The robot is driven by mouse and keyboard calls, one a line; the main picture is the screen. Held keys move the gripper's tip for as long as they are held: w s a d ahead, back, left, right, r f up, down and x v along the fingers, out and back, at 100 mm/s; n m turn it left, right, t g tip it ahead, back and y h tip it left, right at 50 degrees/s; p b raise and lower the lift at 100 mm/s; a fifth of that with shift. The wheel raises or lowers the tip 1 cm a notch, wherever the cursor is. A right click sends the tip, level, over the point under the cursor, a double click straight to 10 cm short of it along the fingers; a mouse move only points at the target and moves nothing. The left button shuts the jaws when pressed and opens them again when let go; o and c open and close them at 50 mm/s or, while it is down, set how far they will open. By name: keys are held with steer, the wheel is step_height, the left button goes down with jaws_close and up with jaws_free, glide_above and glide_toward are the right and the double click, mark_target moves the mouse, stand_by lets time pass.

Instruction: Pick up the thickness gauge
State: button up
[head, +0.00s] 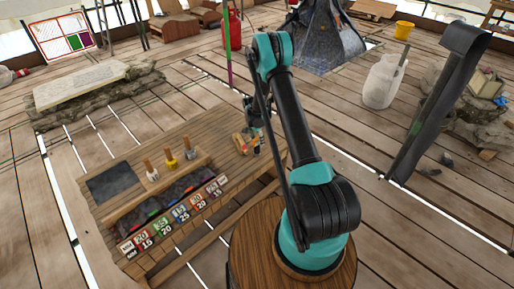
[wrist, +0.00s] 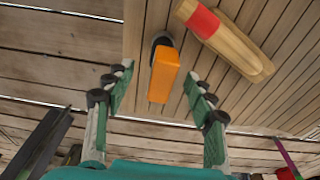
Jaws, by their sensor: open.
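In the wrist view, an orange block-like tool (wrist: 164,76) with a dark rounded end lies on the slatted wooden table. It may be the thickness gauge; no label can be read. My gripper (wrist: 161,82) is open, with one green finger on each side of the orange tool and visible space between. I cannot tell how far above it the fingertips are. In the head view, my gripper (head: 254,117) is over the right end of the table, small and partly hidden by my arm.
The wooden table (head: 190,140) also holds a dark mat (head: 112,182), several upright handled tools and a row of numbered coloured cards (head: 175,217). A white container (head: 383,82) stands on the floor at right.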

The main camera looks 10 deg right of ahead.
mark_target(258, 144)
steer(key=shift+w+d+f, duration=0.15)
steer(key=shift+f, duration=1)
steer(key=shift+w+d+f, duration=0.1)
steer(key=shift+d+f, duration=0.05)
steer(key=shift+f, duration=1)
steer(key=shift+c, duration=0.5)
jaws_close()
